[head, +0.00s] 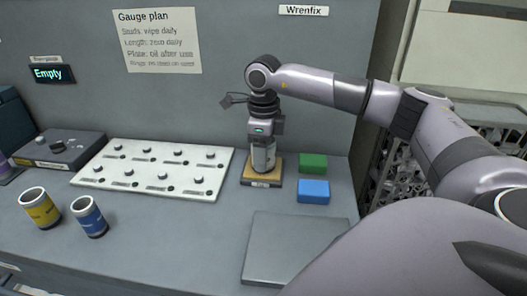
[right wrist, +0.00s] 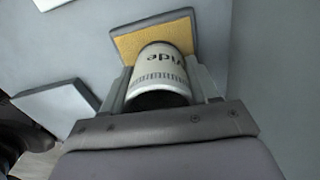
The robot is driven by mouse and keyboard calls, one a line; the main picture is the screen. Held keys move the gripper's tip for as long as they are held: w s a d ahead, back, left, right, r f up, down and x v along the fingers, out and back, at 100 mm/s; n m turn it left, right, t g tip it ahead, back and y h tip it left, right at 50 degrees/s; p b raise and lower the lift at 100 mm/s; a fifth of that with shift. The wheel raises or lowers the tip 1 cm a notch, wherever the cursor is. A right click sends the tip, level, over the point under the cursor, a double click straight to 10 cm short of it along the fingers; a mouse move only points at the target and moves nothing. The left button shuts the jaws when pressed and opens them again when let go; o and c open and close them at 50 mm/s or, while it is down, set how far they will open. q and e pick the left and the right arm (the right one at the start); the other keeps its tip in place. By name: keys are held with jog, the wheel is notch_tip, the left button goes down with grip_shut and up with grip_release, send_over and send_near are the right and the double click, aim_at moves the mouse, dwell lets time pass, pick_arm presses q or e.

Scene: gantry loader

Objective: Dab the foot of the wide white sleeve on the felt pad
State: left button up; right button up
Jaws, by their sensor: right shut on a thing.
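The wide white sleeve (head: 264,158) is upright in my right gripper (head: 263,145), which is shut on it and points straight down. The pad also shows behind the sleeve in the right wrist view (right wrist: 128,45). My left gripper is not in view.
A green block (head: 313,161) and a blue block (head: 313,190) sit right of the pad. A grey plate (head: 290,245) lies in front. A white board with several pegs (head: 150,172) is left. A yellow sleeve (head: 39,208) and a blue sleeve (head: 89,217) stand at front left.

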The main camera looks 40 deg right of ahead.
dwell(0.5)
notch_tip(320, 180, up, 7)
jog(key=p, duration=0.5)
jog(key=shift+p, duration=0.4)
dwell(0.6)
jog(key=s+a+f+n, duration=0.1)
jog(key=a+n, duration=0.4)
jog(key=n, duration=0.3)
jog(key=s+a+f+n, duration=0.1)
jog(key=a+n, duration=0.5)
jog(key=n, duration=0.3)
jog(key=s+a+f+n, duration=0.1)
jog(key=s+a+n, duration=0.1)
jog(key=a+n, duration=0.4)
jog(key=shift+f+n, duration=0.15)
jog(key=shift+n, duration=0.65)
jog(key=shift+f+n, duration=0.15)
jog(key=shift+n, duration=0.65)
jog(key=shift+s+a+f+n, duration=0.1)
jog(key=shift+s+a+n, duration=0.15)
jog(key=shift+a+n, duration=0.35)
jog(key=shift+s+a+n, duration=0.25)
jog(key=shift+n, duration=0.55)
